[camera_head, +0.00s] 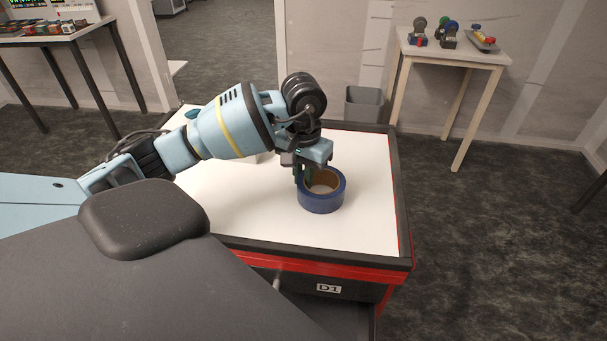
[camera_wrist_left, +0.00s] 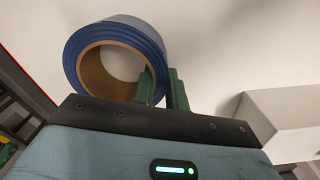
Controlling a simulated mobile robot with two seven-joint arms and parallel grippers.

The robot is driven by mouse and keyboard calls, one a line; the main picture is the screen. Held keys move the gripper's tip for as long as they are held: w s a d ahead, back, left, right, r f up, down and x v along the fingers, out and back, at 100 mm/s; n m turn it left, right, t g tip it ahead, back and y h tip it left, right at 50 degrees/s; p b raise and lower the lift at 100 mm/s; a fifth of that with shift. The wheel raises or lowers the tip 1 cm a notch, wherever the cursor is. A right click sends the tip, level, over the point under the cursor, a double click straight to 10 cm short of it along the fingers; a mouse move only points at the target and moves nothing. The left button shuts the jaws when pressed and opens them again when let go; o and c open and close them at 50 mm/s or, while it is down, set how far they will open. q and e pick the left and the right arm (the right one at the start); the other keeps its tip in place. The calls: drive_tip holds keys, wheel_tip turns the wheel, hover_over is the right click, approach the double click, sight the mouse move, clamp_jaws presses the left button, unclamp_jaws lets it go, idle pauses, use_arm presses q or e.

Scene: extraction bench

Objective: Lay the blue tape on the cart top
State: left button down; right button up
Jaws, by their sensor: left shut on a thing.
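The roll of blue tape (camera_head: 322,198) is at the white cart top (camera_head: 360,170), its brown core facing up. I cannot tell whether its underside touches the surface. In the left wrist view the blue tape (camera_wrist_left: 112,58) shows beside the green fingers (camera_wrist_left: 162,90). My right gripper is not in view.
A white box (camera_wrist_left: 280,120) stands on the cart top near my left gripper. A grey bin (camera_head: 363,104) stands behind the cart. A small table (camera_head: 458,56) with tape rolls and other items is at the back right. The cart top's right side is clear.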

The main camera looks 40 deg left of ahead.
use_arm(q)
drive_tip(key=c, duration=1.4)
unclamp_jaws()
drive_tip(key=shift+f, duration=0.1)
wheel_tip(320, 180, up, 12)
drive_tip(key=shift+r+p, duration=0.2)
drive_tip(key=shift+p, duration=0.2)
